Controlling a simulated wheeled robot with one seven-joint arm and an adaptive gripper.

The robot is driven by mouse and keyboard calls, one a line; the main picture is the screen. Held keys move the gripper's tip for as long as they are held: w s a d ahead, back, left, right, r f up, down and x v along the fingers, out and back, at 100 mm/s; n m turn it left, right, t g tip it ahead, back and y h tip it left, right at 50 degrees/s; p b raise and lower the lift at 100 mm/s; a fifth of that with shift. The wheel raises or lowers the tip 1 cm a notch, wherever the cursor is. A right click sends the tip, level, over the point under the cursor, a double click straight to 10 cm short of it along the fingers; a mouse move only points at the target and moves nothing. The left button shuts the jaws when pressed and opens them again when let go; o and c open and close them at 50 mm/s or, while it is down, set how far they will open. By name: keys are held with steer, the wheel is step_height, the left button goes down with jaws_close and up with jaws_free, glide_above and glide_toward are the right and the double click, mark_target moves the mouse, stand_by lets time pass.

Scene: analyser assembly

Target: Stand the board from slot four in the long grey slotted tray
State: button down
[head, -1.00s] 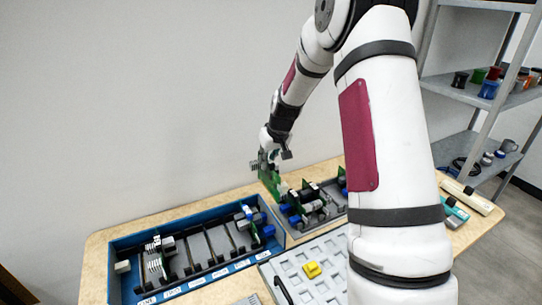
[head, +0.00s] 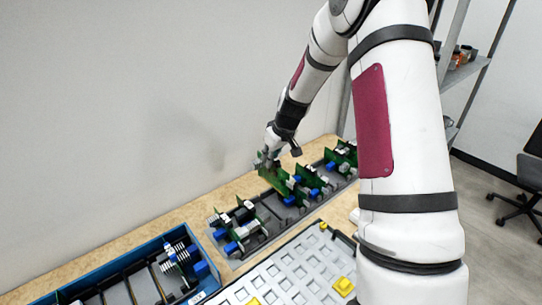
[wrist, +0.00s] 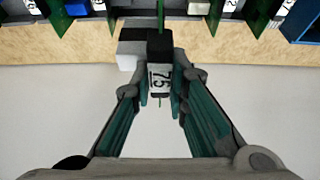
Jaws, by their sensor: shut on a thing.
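My gripper (head: 270,158) is shut on a green board (head: 272,179), held upright over the back side of the long grey slotted tray (head: 284,214). The board itself shows there nearly edge-on as a thin green line. Several green boards stand in the tray at its left, middle and right, with an open stretch left of the middle. Whether the held board's lower edge touches the tray is hidden.
A blue tray (head: 118,260) with slots and a few parts stands at the lower left. A pale perforated tray (head: 290,272) with yellow pieces (head: 345,286) lies in front. The wall is close behind the table. Neighbouring boards stand close to the held one.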

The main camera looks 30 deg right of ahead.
mark_target(271, 185)
steer(key=shift+f+b, duration=0.65)
steer(key=shift+f, duration=3.9)
steer(key=shift+f, duration=1.5)
steer(key=shift+f, duration=0.8)
steer(key=shift+f+b, duration=0.3)
steer(key=shift+f, duration=0.05)
